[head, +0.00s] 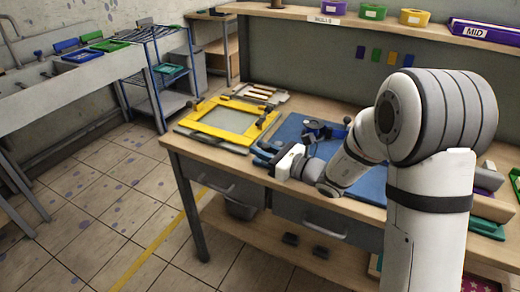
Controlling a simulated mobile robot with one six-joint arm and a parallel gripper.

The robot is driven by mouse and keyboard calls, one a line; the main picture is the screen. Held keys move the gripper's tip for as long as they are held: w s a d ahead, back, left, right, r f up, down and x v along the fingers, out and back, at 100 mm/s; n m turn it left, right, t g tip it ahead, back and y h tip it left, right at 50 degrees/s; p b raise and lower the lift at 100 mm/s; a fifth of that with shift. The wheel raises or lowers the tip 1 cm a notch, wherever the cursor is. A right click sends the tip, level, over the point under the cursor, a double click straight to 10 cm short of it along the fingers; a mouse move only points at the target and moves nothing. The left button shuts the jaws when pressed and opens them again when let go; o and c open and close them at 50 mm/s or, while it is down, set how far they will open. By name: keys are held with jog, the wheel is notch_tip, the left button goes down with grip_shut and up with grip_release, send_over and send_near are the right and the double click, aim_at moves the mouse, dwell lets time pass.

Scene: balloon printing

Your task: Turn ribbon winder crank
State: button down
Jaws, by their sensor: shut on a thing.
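A blue device with dark round parts (316,129), which looks like the ribbon winder, stands on the blue mat (352,184) on the workbench. My gripper (268,151) reaches low over the mat's left front edge, at the near left of this device. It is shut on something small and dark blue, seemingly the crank. The jaws and the crank handle are small and partly hidden by my white wrist, so the exact grip and the crank's angle cannot be told.
A yellow frame (221,121) lies left of the mat on the wooden workbench (205,158). Colored rolls sit on the shelf (330,18) behind. A blue wheeled rack (163,74) and a sink counter (50,90) stand at left. The tiled floor (100,200) is open there.

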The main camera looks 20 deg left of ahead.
jog(key=c, duration=1.3)
grip_release()
jog(key=shift+d, duration=0.1)
jog(key=v, duration=0.7)
jog(key=shift+s+d+b, duration=0.1)
jog(key=shift+d+b, duration=0.2)
jog(key=shift+d, duration=0.05)
